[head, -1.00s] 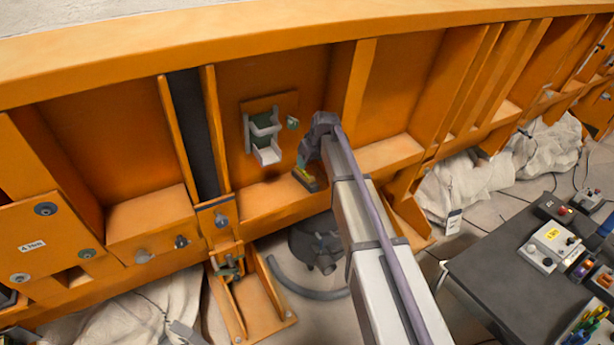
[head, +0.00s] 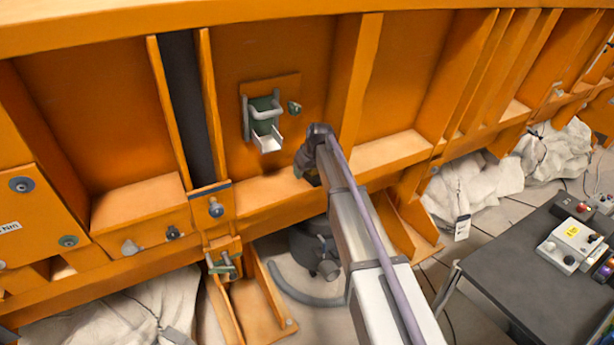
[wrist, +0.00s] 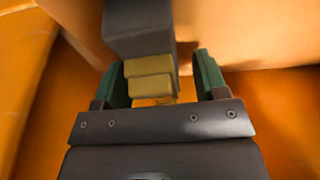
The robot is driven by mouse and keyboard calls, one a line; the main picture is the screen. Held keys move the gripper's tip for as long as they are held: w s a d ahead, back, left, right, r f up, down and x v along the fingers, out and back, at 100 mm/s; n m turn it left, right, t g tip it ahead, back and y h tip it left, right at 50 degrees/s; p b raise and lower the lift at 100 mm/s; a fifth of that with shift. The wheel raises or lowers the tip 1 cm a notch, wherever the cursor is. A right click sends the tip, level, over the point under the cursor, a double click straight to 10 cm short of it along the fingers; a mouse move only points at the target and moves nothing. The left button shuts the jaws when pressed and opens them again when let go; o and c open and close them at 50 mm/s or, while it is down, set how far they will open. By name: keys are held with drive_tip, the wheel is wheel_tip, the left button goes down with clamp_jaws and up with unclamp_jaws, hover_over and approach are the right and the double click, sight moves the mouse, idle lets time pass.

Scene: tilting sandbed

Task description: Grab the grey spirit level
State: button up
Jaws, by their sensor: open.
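A dark grey block (wrist: 140,28) with stepped yellow parts (wrist: 150,78) shows in the wrist view; it looks like the spirit level, though its full shape is cut off by the top edge. My gripper (wrist: 162,68) is open, with one green finger on each side of the yellow parts. Gaps show beside them, more clearly on the right. In the head view my gripper (head: 308,174) is down at the orange ledge, and my wrist and arm hide most of the block there.
The orange ledge (head: 270,193) runs along the panel, with an upright rib (head: 358,80) just right of my wrist. A dark table (head: 510,255) stands at lower right.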

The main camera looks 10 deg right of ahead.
drive_tip(key=c, duration=1.1)
